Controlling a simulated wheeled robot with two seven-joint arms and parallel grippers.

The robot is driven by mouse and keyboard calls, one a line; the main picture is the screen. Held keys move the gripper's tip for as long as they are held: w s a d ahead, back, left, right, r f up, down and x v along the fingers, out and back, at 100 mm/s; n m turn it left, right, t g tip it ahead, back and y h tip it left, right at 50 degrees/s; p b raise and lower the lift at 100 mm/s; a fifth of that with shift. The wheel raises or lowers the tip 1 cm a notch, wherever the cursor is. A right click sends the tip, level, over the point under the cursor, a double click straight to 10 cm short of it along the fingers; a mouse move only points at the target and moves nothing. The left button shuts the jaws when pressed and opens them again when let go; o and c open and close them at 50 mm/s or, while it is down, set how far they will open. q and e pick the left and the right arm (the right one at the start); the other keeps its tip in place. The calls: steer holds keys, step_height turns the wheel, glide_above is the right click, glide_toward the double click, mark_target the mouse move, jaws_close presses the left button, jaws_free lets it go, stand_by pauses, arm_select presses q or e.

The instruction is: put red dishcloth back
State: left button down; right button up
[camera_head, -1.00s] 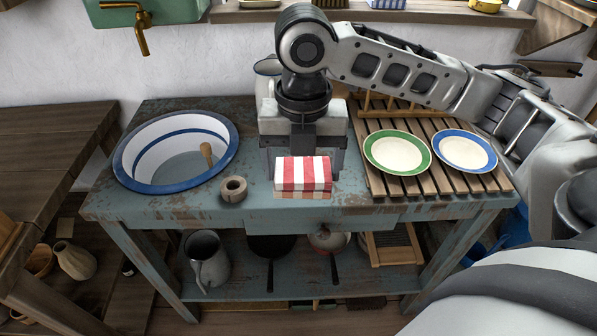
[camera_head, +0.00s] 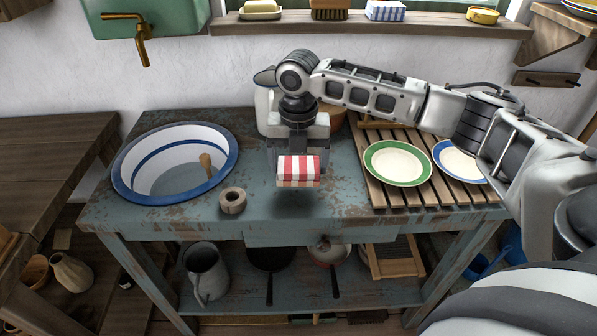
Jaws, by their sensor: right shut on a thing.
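The red-and-white striped dishcloth (camera_head: 298,169) is a small folded bundle. My right gripper (camera_head: 298,160) is shut on it and holds it just above the blue worn table (camera_head: 330,205); a shadow lies on the tabletop below the cloth. The fingers are partly hidden behind the cloth. The right arm reaches in from the right over the plates. My left gripper is not in view.
A white basin with a blue rim (camera_head: 127,190) stands on the left, with a round ring-like object (camera_head: 232,201) beside it. A slatted rack (camera_head: 385,191) on the right holds a green-rimmed plate (camera_head: 398,162) and a blue-rimmed plate (camera_head: 457,160). A windowsill (camera_head: 360,26) runs behind.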

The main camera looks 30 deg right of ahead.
mark_target(299, 160)
steer(key=f, duration=0.1)
steer(key=f+p, duration=0.1)
steer(key=f, duration=0.1)
steer(key=shift+w+d+p, duration=0.3)
steer(key=shift+w, duration=0.05)
steer(key=shift+f, duration=0.4)
steer(key=o, duration=0.8)
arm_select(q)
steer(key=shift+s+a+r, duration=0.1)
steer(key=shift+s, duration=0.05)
arm_select(e)
steer(key=shift+f, duration=0.1)
steer(key=shift+f+b, duration=0.35)
steer(key=shift+b, duration=0.65)
step_height(299, 160, up, 4)
steer(key=shift+w+a+f, duration=0.1)
steer(key=shift+f, duration=0.05)
arm_select(q)
steer(key=shift+p, duration=0.55)
arm_select(e)
steer(key=r, duration=1.2)
steer(key=shift+a+r, duration=0.2)
steer(key=shift+r, duration=0.2)
